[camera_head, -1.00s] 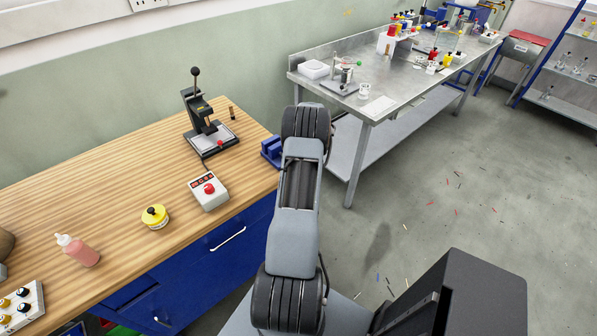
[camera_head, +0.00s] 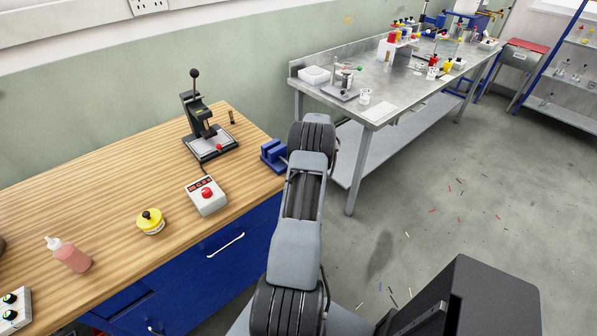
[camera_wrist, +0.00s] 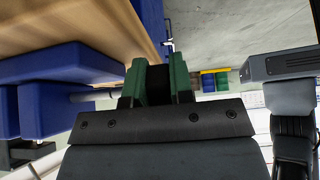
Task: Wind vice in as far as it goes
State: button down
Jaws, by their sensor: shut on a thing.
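The blue vice (camera_head: 272,155) sits at the right end of the wooden bench, partly hidden by my arm. In the wrist view its blue body (camera_wrist: 45,90) fills the left side. A grey screw rod (camera_wrist: 92,96) runs from it toward my gripper. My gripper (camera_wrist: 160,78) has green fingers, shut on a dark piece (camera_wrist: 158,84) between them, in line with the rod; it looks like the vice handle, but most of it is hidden. In the head view my gripper is hidden behind my arm.
The wooden bench (camera_head: 110,190) holds a black press (camera_head: 205,130), a control box with a red button (camera_head: 207,196), a yellow-lidded jar (camera_head: 151,221) and a pink bottle (camera_head: 70,254). A metal table (camera_head: 400,90) with labware stands behind.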

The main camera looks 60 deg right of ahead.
jog(key=c, duration=1)
grip_release()
jog(key=shift+d, duration=0.1)
jog(key=v, duration=1.3)
jog(key=shift+d+r+b, duration=0.2)
jog(key=shift+r+b, duration=0.05)
jog(key=shift+b, duration=0.15)
jog(key=shift+r, duration=0.1)
